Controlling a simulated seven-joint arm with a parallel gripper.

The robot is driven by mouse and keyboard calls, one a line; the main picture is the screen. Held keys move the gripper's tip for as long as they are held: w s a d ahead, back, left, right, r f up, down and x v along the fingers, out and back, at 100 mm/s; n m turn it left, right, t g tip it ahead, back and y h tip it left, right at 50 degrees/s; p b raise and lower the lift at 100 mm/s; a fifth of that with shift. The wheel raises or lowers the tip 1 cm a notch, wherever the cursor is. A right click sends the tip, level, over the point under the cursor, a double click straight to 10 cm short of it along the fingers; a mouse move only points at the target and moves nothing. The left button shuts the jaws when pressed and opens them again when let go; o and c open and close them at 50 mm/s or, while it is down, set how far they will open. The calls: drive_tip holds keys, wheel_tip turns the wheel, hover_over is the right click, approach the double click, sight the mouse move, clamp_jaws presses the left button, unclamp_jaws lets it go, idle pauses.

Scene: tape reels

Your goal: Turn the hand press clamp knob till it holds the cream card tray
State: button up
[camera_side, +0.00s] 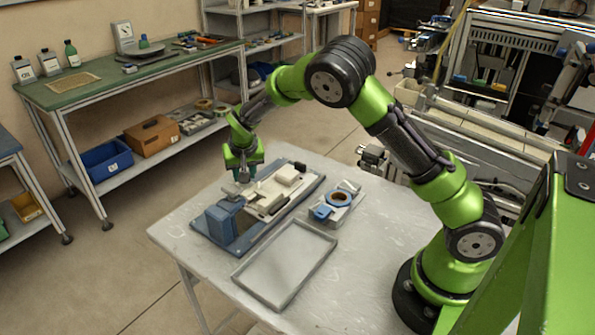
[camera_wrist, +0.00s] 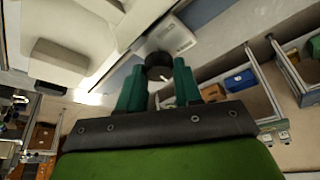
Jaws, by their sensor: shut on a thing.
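The hand press (camera_side: 225,222) has a blue-grey base and block, and it stands on the table. A cream piece on it, which looks like the cream card tray (camera_side: 265,199), lies beside my gripper; a large cream surface (camera_wrist: 75,22) also fills the upper left of the wrist view. My gripper (camera_side: 244,178) is at the far left side of the press. In the wrist view, its two teal fingers (camera_wrist: 159,80) are shut on a round black clamp knob (camera_wrist: 158,65). The clamp's contact with the tray is hidden.
A shallow grey tray (camera_side: 246,279) lies at the table's front. A green-topped bench (camera_side: 130,75) stands behind, across a floor gap.

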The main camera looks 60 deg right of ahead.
drive_tip(key=shift+m, duration=0.5)
drive_tip(key=o, duration=1)
drive_tip(key=shift+o, duration=0.2)
drive_tip(key=v, duration=1.7)
drive_tip(key=shift+w, duration=0.3)
